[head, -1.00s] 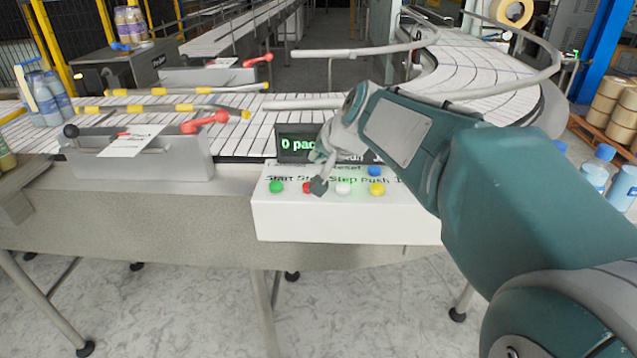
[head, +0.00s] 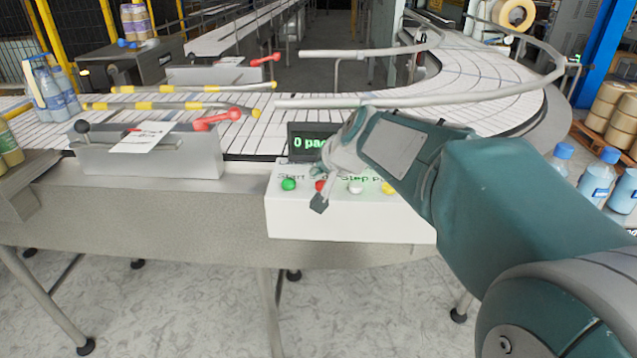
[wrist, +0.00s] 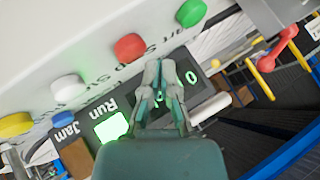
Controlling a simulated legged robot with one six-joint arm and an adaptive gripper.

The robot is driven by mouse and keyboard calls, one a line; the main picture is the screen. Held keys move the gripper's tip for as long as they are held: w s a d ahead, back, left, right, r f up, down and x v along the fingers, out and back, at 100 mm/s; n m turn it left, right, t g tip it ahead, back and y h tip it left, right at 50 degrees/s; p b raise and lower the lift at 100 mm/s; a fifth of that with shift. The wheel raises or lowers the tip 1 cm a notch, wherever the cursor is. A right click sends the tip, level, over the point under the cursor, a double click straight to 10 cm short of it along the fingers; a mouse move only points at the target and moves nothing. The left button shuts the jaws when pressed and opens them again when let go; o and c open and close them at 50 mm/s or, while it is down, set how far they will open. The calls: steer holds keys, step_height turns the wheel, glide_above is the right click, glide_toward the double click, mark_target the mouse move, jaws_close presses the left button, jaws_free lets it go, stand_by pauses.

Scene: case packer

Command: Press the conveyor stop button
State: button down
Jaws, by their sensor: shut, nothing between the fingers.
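The red button (head: 321,186) is on the front of the white control box, second from left between the green button (head: 288,184) and the white button (head: 355,187). Its label is partly hidden by my gripper. In the wrist view the red button (wrist: 129,47) shows beside my fingertips (wrist: 161,66), with a small gap in the picture. I cannot tell contact or depth.
A yellow button (head: 388,187) sits partly behind my arm; a blue one (wrist: 62,119) shows in the wrist view. The counter display (head: 308,142) stands behind the control box (head: 345,222). A red-handled lever (head: 215,121) and guide rails lie left. Bottles (head: 598,175) stand at right.

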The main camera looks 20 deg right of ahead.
steer(key=shift+d, duration=0.65)
steer(key=shift+a, duration=0.15)
steer(key=shift+a, duration=0.3)
steer(key=shift+d+f, duration=0.1)
steer(key=shift+f, duration=0.15)
steer(key=shift+d+f, duration=0.1)
steer(key=shift+d, duration=0.15)
steer(key=shift+a+f, duration=0.15)
